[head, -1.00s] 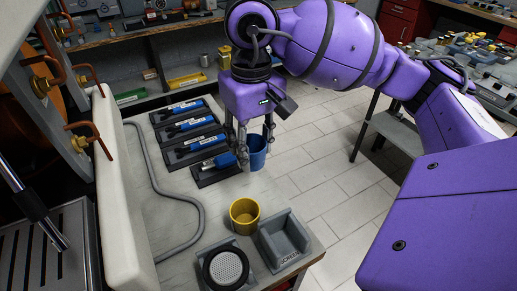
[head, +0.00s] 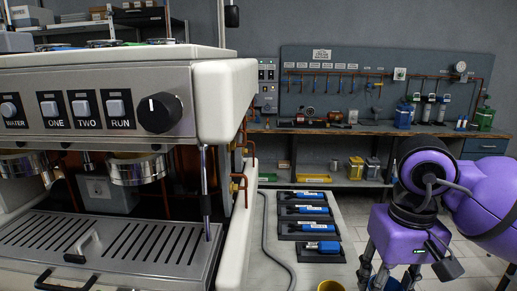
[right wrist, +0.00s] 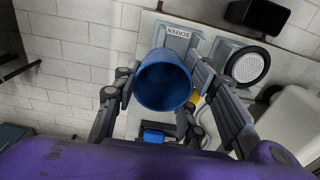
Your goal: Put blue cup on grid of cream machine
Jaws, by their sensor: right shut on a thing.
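The cream machine (head: 225,100) fills the left of the head view. Its slotted metal grid (head: 150,242) lies below the two spouts, with a small metal handle on it and no cup. My right gripper (head: 386,277) is at the lower right of the head view, to the right of the machine and the bench top. It is shut on the blue cup (right wrist: 165,82), which the right wrist view shows between the fingers, open mouth towards the camera. In the head view the cup is mostly cut off by the bottom edge. My left gripper is not in view.
Blue-handled tools in dark trays (head: 308,210) lie on the bench beside the machine, near a grey hose (head: 266,235). A yellow cup (head: 330,286) shows at the bottom edge. The SCREEN holder (right wrist: 180,40) and a round screen (right wrist: 250,68) show in the wrist view.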

